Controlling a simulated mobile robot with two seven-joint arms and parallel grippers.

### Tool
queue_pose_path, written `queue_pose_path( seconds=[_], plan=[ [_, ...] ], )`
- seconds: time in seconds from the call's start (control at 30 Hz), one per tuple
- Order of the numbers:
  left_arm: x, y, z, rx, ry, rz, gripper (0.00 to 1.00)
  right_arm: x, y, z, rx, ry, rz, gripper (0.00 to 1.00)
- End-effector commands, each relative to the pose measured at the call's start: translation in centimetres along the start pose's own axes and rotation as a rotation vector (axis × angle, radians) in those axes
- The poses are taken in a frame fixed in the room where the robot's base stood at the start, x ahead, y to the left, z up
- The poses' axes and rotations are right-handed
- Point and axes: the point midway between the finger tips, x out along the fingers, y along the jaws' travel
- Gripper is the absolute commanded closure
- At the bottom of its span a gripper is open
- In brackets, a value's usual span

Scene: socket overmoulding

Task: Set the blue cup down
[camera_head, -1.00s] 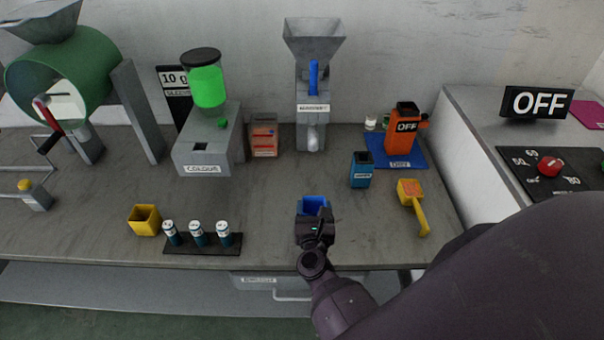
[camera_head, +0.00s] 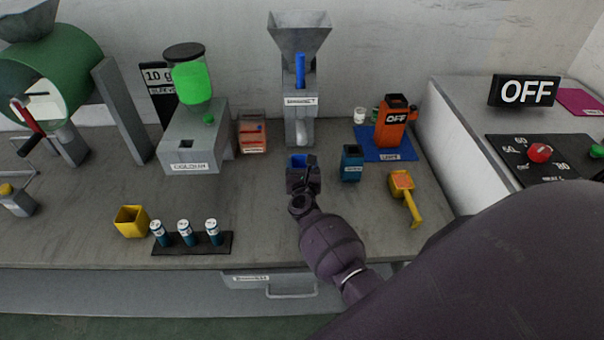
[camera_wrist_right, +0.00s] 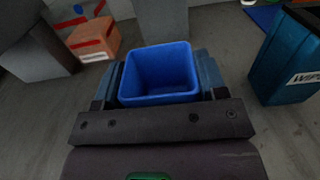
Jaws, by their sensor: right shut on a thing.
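The blue cup (camera_head: 298,160) is a small square open-topped cup, mostly hidden behind my right gripper in the head view. In the right wrist view the cup (camera_wrist_right: 160,74) stands upright between the two fingers, its inside empty. My right gripper (camera_head: 303,178) is shut on the cup, in front of the grey dispenser with the hopper (camera_head: 299,100). I cannot tell whether the cup's base touches the bench. My left gripper is not in view.
A teal wipes box (camera_head: 351,164) stands just right of the cup. A yellow scoop (camera_head: 405,192) lies farther right. A yellow cup (camera_head: 131,222) and a black rack with several vials (camera_head: 194,243) are at the front left. The grey bench (camera_head: 260,200) is clear left of my gripper.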

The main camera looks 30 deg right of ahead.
Motion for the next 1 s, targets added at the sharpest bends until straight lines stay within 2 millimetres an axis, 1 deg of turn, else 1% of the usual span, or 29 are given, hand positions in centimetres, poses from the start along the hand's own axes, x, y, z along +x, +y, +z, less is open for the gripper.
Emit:
queue_pose_path(
  seconds=[0.03,0.2,0.47,0.7,0.73,0.8,0.87,0.9,1.0],
  plan=[
    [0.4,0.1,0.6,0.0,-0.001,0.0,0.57,0.0,0.0,-1.0,-0.002,0.002,0.001,0.57],
    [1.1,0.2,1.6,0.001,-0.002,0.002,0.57,-0.1,0.0,-2.8,-0.002,0.001,0.0,0.57],
    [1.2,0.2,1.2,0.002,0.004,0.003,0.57,0.0,0.0,-2.7,0.001,0.0,0.0,0.57],
    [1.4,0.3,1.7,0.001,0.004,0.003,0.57,-0.1,0.0,-3.1,0.0,0.0,0.0,0.57],
    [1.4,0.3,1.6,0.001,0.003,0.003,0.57,-0.1,0.0,-3.1,0.0,0.0,0.0,0.31],
    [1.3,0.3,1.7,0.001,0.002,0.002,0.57,-0.1,0.0,-3.0,0.0,0.0,0.0,0.21],
    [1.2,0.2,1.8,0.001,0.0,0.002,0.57,-0.1,0.0,-3.0,0.0,0.0,0.0,0.12],
    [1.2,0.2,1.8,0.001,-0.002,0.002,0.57,-0.1,0.0,-3.0,0.0,0.0,0.0,0.09],
    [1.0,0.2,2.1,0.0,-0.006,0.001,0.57,-0.1,0.0,-3.0,0.0,0.0,0.0,0.09]
  ],
)
